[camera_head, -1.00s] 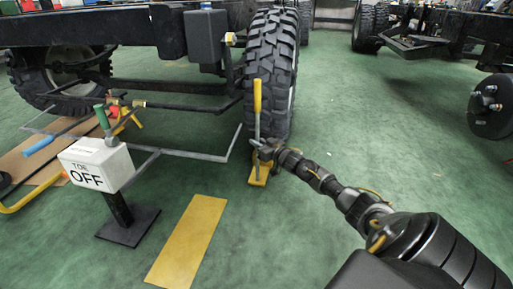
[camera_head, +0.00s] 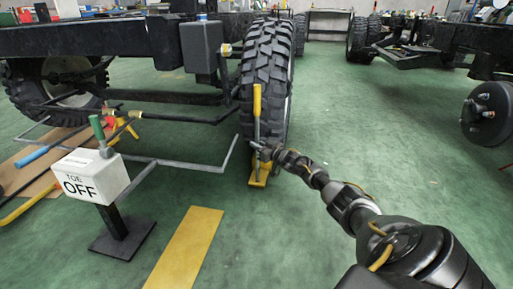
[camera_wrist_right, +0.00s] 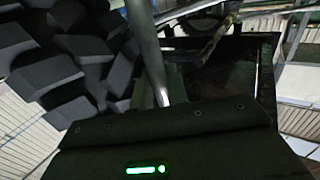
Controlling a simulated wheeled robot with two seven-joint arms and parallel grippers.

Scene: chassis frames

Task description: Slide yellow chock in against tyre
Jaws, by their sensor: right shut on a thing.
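The yellow chock (camera_head: 259,176) lies on the green floor at the foot of the big black tyre (camera_head: 267,75). Its upright handle has a grey shaft and a yellow grip (camera_head: 257,101), which stands in front of the tread. My right gripper (camera_head: 257,148) is shut on the grey shaft, low down above the chock. In the right wrist view the grey shaft (camera_wrist_right: 146,50) rises from the gripper, with tyre tread blocks (camera_wrist_right: 62,75) at left. Whether the chock touches the tyre cannot be told. My left gripper is not in view.
A white "TOE OFF" sign (camera_head: 92,176) on a black stand is at left, near a grey floor frame (camera_head: 190,165). A yellow strip (camera_head: 186,250) lies on the floor in front. The floor at right is clear up to another chassis.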

